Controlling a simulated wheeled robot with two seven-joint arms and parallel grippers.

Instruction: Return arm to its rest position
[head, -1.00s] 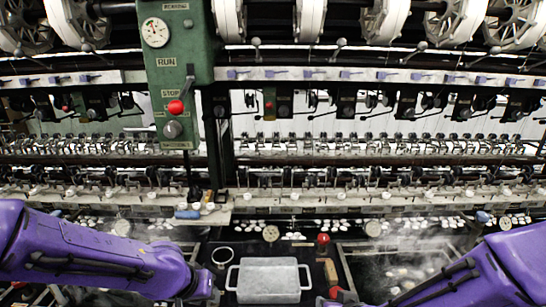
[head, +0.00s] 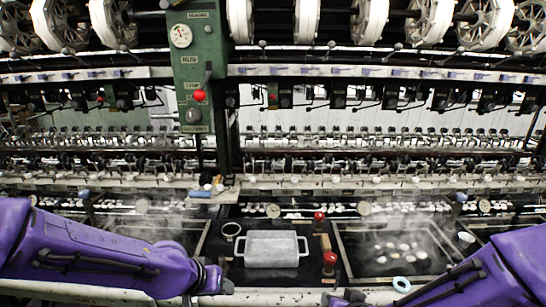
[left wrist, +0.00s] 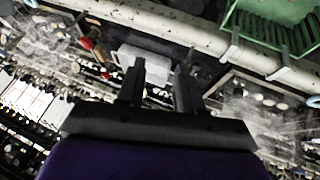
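My left arm (head: 100,255) comes in from the left of the head view, its elbow end near the basin's front rail; its gripper is out of that view. In the left wrist view the left gripper (left wrist: 160,75) has its two dark fingers apart with nothing held between them. A pale tray shows beyond the fingers. My right arm (head: 480,275) reaches in at the lower right of the head view, and its gripper is not visible.
The pale two-handled tray (head: 272,249) sits on the dark middle counter beside a metal ring (head: 231,231) and red-knobbed levers (head: 319,216). Steaming basins (head: 395,248) with white cocoons lie either side. A white ring (head: 401,285) sits at the front rail. A green basket (left wrist: 275,25) shows in the wrist view.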

